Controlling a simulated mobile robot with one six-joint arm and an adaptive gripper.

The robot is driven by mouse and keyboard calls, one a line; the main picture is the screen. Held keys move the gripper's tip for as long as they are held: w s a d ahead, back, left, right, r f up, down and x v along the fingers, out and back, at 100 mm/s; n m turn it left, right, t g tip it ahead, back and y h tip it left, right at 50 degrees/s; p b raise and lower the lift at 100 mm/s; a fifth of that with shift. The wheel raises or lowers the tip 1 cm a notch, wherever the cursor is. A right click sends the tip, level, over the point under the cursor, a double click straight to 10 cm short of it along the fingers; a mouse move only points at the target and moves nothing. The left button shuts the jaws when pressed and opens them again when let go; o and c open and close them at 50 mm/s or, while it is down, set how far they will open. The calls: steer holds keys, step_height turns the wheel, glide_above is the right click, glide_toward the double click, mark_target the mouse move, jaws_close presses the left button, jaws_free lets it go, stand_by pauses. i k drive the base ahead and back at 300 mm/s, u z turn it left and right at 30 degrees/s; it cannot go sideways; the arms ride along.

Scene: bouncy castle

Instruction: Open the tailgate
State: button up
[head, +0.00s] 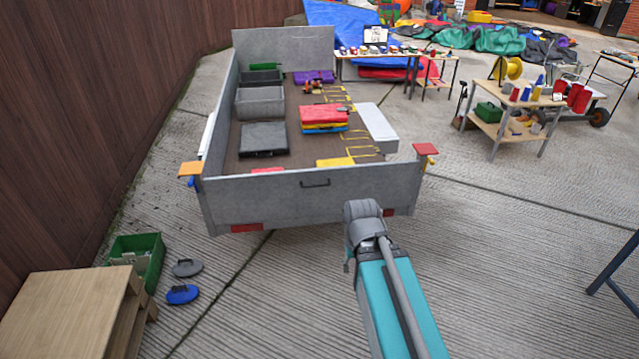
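The tailgate (262,198) is the grey rear panel of a grey trailer. It stands upright across the trailer's near end, closed against the side walls as far as I can see. A dark handle (314,183) sits near its top middle. An orange flat piece (191,168) tops the left rear corner, with a blue part under it. A red flat piece (426,149) tops the right rear corner, with an orange part under it. My teal and grey arm reaches up to the tailgate's lower right part and covers some of it. My gripper does not show.
The trailer bed holds grey crates (260,101), a black case (263,139) and a red, yellow and blue stack (324,119). A wooden bench (70,305) and green crate (137,257) stand at front left. A workbench (515,128) stands right. Paving behind the tailgate is mostly clear.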

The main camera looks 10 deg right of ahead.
mark_target(270, 196)
steer(key=i, duration=0.85)
steer(key=u, duration=0.05)
